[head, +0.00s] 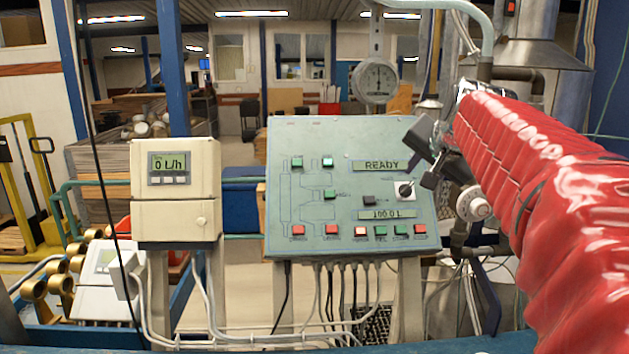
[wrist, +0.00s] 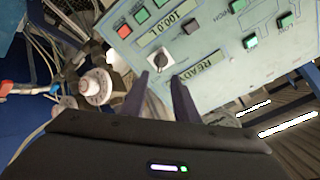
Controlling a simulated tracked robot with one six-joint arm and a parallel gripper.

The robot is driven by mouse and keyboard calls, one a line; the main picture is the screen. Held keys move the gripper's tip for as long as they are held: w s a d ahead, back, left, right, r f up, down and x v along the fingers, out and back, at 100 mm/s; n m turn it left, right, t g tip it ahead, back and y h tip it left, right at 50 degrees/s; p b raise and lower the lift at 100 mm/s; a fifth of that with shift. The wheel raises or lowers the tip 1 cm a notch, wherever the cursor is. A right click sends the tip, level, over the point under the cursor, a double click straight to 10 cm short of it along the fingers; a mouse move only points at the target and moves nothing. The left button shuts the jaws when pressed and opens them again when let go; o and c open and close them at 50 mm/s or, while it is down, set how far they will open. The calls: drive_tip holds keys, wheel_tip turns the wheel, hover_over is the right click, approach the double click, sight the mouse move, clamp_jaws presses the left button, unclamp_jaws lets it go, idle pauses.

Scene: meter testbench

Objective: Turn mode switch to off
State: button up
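The mode switch (head: 405,189) is a dark rotary knob on a white square plate at the right side of the green-grey control panel (head: 300,220). My gripper (head: 420,165) is at the panel's right edge, up and to the right of the switch in the head view. In the wrist view its two dark fingers (wrist: 163,80) are apart with nothing held between them. They point toward the switch and appear not to touch it. The switch's setting labels are too small to read.
The panel has a READY display (head: 381,165), a 100.0 L display (head: 387,215) and several red and green buttons. A meter box reading 0 L/h (head: 169,165) stands left. A round dial gauge (head: 375,80) is behind. A white valve knob (wrist: 96,87) is near my gripper.

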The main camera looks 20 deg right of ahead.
sight(410, 187)
drive_tip(key=x, duration=0.8)
drive_tip(key=shift+w+f, duration=0.15)
drive_tip(key=shift+w, duration=0.1)
drive_tip(key=shift+c, duration=0.6)
clamp_jaws()
drive_tip(key=shift+d, duration=0.2)
drive_tip(key=shift+a, duration=0.1)
